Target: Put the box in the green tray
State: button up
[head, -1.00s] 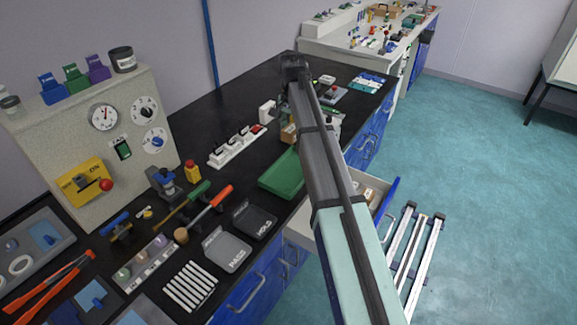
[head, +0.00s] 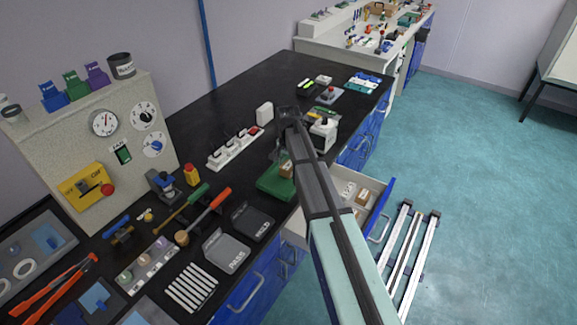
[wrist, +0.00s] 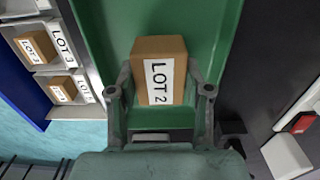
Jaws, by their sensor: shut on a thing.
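The box (wrist: 158,66) is a small brown carton with a white "LOT 2" label. My gripper (wrist: 161,95) is shut on it, one finger at each side. In the wrist view the box shows against the green tray (wrist: 106,30), inside the outline of its rims. In the head view the box (head: 286,169) is over the right part of the green tray (head: 268,187), partly hidden by my arm. I cannot tell whether the box's underside touches the tray floor.
A white power strip (head: 236,148) and dark scales (head: 253,221) lie near the tray.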

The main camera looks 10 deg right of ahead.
aim_at(289, 165)
jog(key=shift+f, duration=0.3)
jog(key=shift+f, duration=0.15)
jog(key=o, duration=1.2)
notch_tip(289, 165, up, 12)
jog(key=b, duration=0.3)
